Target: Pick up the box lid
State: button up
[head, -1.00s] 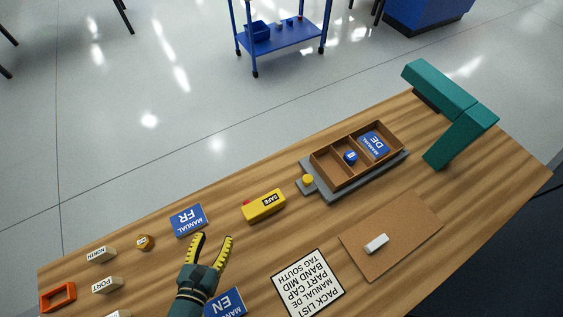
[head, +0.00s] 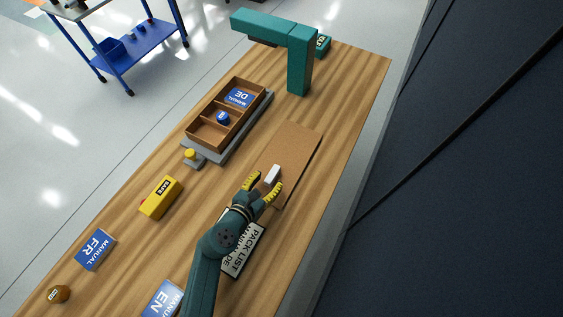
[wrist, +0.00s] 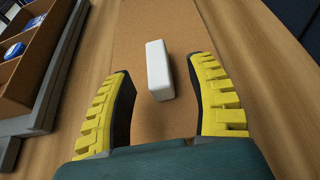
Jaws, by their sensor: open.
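The box lid (head: 297,148) is a flat brown panel lying on the wooden table, with a white block-shaped handle (head: 272,175) on it. My gripper (head: 263,187) is open and empty at the near end of the handle. In the wrist view, the lid (wrist: 138,28) fills the middle. The handle (wrist: 158,68) stands ahead of and between my fingertips (wrist: 162,84), with a gap on each side. The open box (head: 206,138) sits on a grey base to the left and holds a blue DE manual (head: 239,97) and a blue round item (head: 222,118).
A teal angled arm structure (head: 299,60) stands beyond the lid. A yellow SAFE block (head: 161,198) and a yellow button (head: 190,154) are to the left. The pack list (head: 243,252) lies under my arm. The table's right edge is close to the lid.

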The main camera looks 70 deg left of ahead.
aim_at(271, 175)
jog(key=x, duration=0.4)
jog(key=shift+a+r+b, duration=0.1)
jog(key=shift+a+b, duration=0.1)
jog(key=shift+b, duration=0.2)
jog(key=shift+d, duration=0.1)
grip_shut()
